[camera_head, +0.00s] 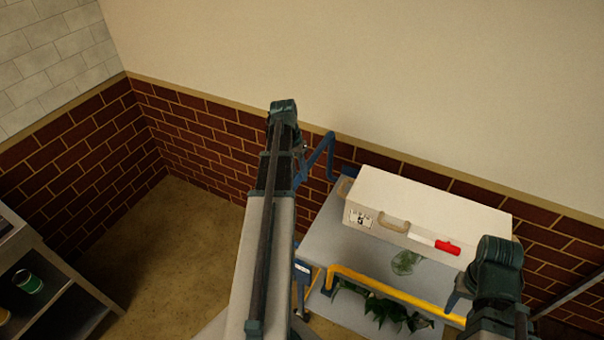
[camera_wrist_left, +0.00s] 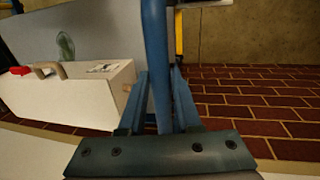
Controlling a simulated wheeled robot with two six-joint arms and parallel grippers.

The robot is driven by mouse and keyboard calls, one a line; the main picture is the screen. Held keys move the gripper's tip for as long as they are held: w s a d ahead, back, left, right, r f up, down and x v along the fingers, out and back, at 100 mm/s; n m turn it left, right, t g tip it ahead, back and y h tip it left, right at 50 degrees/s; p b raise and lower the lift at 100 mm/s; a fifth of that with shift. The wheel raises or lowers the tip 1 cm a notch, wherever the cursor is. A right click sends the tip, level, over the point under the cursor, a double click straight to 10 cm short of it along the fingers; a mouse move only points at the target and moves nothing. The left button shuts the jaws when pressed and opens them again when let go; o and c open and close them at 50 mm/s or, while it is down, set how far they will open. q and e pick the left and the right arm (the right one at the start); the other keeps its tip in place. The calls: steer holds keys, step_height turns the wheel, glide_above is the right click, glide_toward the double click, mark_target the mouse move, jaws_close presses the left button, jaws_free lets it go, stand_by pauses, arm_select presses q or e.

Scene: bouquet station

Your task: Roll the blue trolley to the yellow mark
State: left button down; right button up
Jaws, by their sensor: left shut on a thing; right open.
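The trolley's blue handle (camera_head: 326,152) rises at the left end of a grey deck (camera_head: 335,240). My left gripper (camera_head: 300,172) is at this handle. In the left wrist view the blue bar (camera_wrist_left: 154,50) stands between the two fingers of my left gripper (camera_wrist_left: 158,100), which is shut on it. My right gripper (camera_head: 460,296) is at the lower right, near the deck's front side; it is open, and its fingers are mostly hidden by its own wrist. No yellow floor mark shows.
A white case (camera_head: 430,210) with a handle and red item lies on the deck beside a green glass vessel (camera_head: 405,263). A yellow rail (camera_head: 400,291) runs along the front, above green leaves (camera_head: 385,308). A brick wall stands close behind. Floor (camera_head: 190,240) is clear left; a shelf (camera_head: 75,290) stands lower left.

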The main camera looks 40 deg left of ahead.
arm_select(q)
steer(key=shift+a, duration=0.3)
steer(key=c, duration=1)
jaws_free()
steer(key=o, duration=0.4)
steer(key=shift+s+a, duration=0.1)
steer(key=shift+r, duration=0.15)
steer(key=shift+r+p, duration=0.5)
steer(key=shift+p, duration=0.15)
steer(key=r+p, duration=0.4)
steer(key=a+r+p, duration=0.1)
steer(key=r+p, duration=0.3)
steer(key=a+r+p, duration=0.1)
steer(key=r+p, duration=0.3)
steer(key=shift+s+a+r, duration=0.15)
steer(key=shift+s+a, duration=0.05)
steer(key=shift+s, duration=0.15)
